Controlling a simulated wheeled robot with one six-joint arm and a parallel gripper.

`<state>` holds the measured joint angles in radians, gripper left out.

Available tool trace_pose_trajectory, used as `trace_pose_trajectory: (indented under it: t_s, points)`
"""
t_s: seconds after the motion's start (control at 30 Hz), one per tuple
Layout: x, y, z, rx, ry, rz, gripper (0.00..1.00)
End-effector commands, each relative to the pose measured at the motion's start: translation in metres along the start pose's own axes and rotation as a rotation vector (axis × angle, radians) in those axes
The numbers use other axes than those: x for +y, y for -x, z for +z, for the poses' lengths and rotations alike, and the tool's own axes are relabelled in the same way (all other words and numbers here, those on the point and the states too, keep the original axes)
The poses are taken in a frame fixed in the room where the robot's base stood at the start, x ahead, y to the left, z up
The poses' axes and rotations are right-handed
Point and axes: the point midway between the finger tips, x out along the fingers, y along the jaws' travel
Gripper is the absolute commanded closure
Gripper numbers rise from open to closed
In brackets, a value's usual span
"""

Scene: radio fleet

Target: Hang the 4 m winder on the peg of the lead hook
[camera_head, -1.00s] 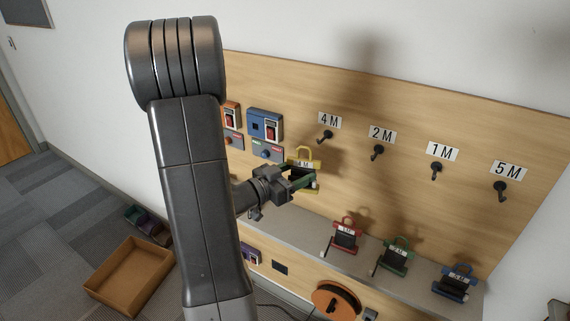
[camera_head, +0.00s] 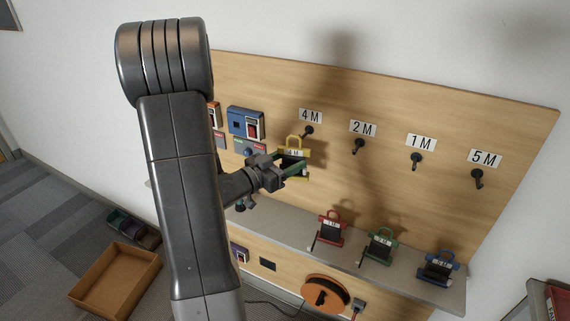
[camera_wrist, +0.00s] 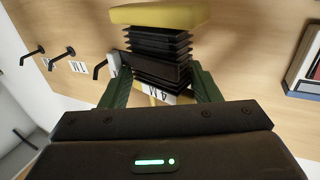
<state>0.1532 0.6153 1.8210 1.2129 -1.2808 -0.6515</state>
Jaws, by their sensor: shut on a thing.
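The 4 m winder has a yellow frame and handle (camera_head: 294,143), with a dark wound middle and a "4 M" label. My gripper (camera_head: 298,169) is shut on it and holds it upright in front of the board. In the wrist view the winder (camera_wrist: 158,45) sits between both green fingers (camera_wrist: 160,85), its yellow end at the top. The peg under the "4 M" sign (camera_head: 308,132) is black and bare, just above and right of the handle in the head view. The winder appears apart from it; the depth gap is hard to tell.
Bare pegs stand under the "2 M" (camera_head: 358,147), "1 M" (camera_head: 416,160) and "5 M" (camera_head: 477,177) signs. Red (camera_head: 331,228), green (camera_head: 380,245) and blue (camera_head: 438,268) winders stand on the grey shelf (camera_head: 283,228) below. A blue wall unit (camera_head: 245,123) is left of the winder.

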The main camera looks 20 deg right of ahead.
Motion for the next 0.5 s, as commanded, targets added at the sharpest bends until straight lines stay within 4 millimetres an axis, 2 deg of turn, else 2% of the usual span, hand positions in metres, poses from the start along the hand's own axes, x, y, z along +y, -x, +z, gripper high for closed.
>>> trace_pose_trajectory:
  t_s: [0.5]
  points:
    - [-0.012,-0.029,0.003,0.0,0.001,0.001,0.7]
